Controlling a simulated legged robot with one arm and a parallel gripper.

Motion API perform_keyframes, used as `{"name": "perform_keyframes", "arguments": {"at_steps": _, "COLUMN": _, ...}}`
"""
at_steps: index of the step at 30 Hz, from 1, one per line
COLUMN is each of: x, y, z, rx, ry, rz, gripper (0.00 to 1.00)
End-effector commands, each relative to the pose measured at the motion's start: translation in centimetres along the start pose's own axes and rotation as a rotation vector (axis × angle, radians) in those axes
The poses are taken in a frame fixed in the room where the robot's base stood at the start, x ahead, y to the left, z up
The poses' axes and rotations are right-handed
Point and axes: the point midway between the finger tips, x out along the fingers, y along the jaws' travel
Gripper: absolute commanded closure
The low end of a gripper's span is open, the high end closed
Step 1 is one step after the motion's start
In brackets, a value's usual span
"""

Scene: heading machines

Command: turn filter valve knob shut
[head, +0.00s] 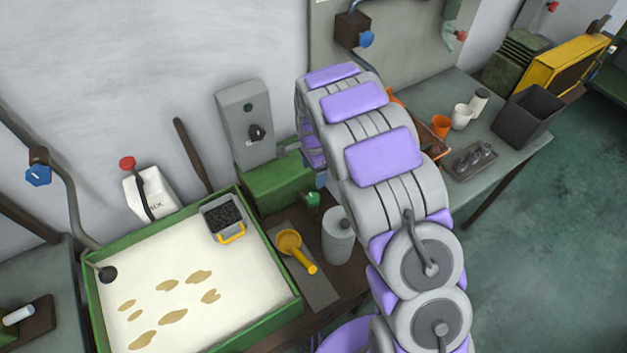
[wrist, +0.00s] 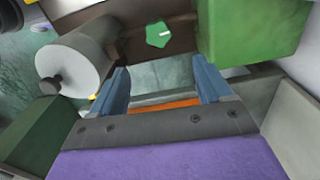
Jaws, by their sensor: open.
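A green star-shaped knob (wrist: 158,34) with a white mark sits on a dark brown bar in the wrist view, beyond my fingertips. It is likely the filter valve knob, though no label shows. In the head view the green knob (head: 313,198) sits by a grey-white canister (head: 338,236). The canister (wrist: 75,58) is left of the knob in the wrist view. My gripper (wrist: 162,78) is open, its two blue fingers spread with nothing between them, apart from the knob.
A green block (wrist: 250,30) stands close right of the knob in the wrist view. A green-rimmed tray (head: 290,312) with pale fluid is at left in the head view, beside a yellow scoop (head: 290,243). A grey switch box (head: 248,125) stands behind. Open floor lies at right.

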Motion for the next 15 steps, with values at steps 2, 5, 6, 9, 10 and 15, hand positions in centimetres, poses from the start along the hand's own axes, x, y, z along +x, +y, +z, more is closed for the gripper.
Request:
{"name": "perform_keyframes", "arguments": {"at_steps": 2, "x": -1.6, "y": -0.1, "z": 0.0, "rx": 0.000, "ry": 0.002, "rz": -0.005, "gripper": 0.21}}
{"name": "perform_keyframes", "arguments": {"at_steps": 5, "x": -2.8, "y": -0.2, "z": 0.0, "rx": 0.001, "ry": 0.002, "rz": -0.005, "gripper": 0.21}}
{"name": "perform_keyframes", "arguments": {"at_steps": 6, "x": -3.1, "y": -0.1, "z": 0.0, "rx": 0.001, "ry": 0.002, "rz": -0.004, "gripper": 0.21}}
{"name": "perform_keyframes", "arguments": {"at_steps": 9, "x": -3.7, "y": -0.1, "z": 0.0, "rx": 0.001, "ry": 0.001, "rz": -0.001, "gripper": 0.21}}
{"name": "perform_keyframes", "arguments": {"at_steps": 10, "x": -3.8, "y": -0.1, "z": 0.0, "rx": 0.001, "ry": 0.001, "rz": -0.001, "gripper": 0.21}}
{"name": "perform_keyframes", "arguments": {"at_steps": 15, "x": -3.9, "y": -0.1, "z": 0.0, "rx": 0.001, "ry": 0.001, "rz": 0.000, "gripper": 0.21}}
